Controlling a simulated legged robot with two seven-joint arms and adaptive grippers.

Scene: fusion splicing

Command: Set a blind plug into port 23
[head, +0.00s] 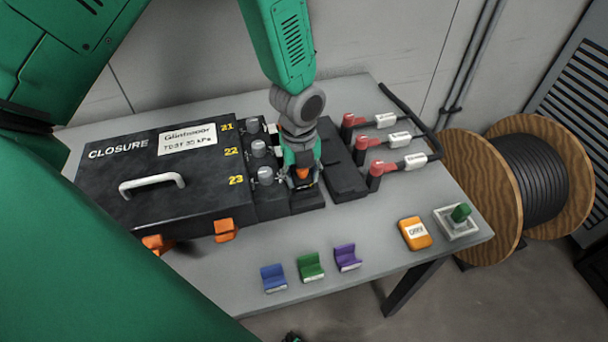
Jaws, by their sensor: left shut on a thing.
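The black closure box (110,187) stands on the left of the table, with yellow labels 21, 22 and 23 down its right side. Port 23 (265,176) is the nearest of the row and shows a grey round fitting. My left gripper (302,180) reaches down from above, just right of port 23, over a dark block. It is shut on a small orange piece (302,174), mostly hidden between the fingers. I cannot tell whether this piece is the blind plug or whether it touches the block.
Red-ended connectors (375,170) with white tags stand at the right. Blue (273,278), green (311,267) and purple (347,257) holders line the front edge. An orange tagged block (415,233) and a green button (461,213) sit front right. A cable reel (480,190) stands beside the table.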

